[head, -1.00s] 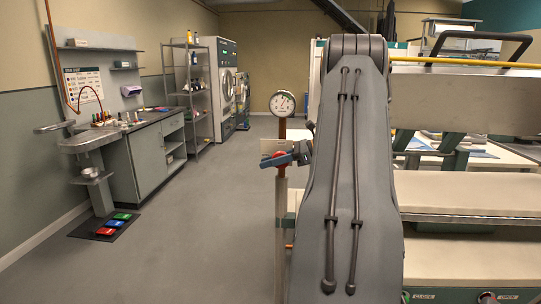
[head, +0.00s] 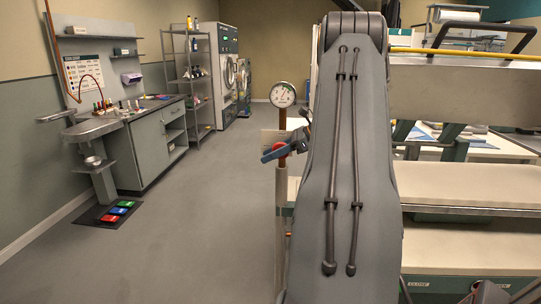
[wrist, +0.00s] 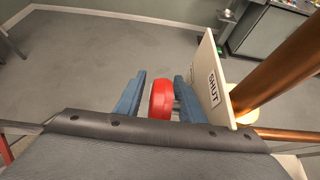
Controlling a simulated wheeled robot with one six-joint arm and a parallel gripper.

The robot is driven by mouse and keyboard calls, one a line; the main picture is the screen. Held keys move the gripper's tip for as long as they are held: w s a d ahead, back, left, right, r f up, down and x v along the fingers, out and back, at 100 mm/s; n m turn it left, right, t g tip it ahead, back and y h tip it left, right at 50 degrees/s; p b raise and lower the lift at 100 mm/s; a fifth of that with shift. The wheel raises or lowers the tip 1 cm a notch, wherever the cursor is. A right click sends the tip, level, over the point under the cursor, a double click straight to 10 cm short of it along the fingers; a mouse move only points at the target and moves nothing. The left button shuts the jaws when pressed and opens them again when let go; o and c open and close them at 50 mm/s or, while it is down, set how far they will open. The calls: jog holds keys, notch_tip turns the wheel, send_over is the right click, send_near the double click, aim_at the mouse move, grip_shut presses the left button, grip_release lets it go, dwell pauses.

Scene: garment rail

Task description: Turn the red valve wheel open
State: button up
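The red valve wheel (wrist: 161,99) shows edge-on in the middle of the wrist view, between the two blue fingers of my gripper (wrist: 160,92). Narrow gaps appear on both sides of it, so the gripper looks open around the wheel, not clamped. In the head view the wheel (head: 283,160) is a small red patch beside the blue fingers (head: 275,152), on an upright pipe (head: 281,190). My arm hides part of this area. A pale plate marked SHUT (wrist: 213,84) stands just right of the right finger.
A pressure gauge (head: 283,94) sits atop the pipe. A copper pipe (wrist: 272,75) rises close right of the plate. A sink unit (head: 100,150) stands far left. The floor (head: 190,220) between is clear.

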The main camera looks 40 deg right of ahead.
jog(key=b+v, duration=0.1)
jog(key=v, duration=0.6)
jog(key=shift+b, duration=0.4)
jog(key=shift+s+d+r, duration=0.15)
jog(key=shift+s+r, duration=0.1)
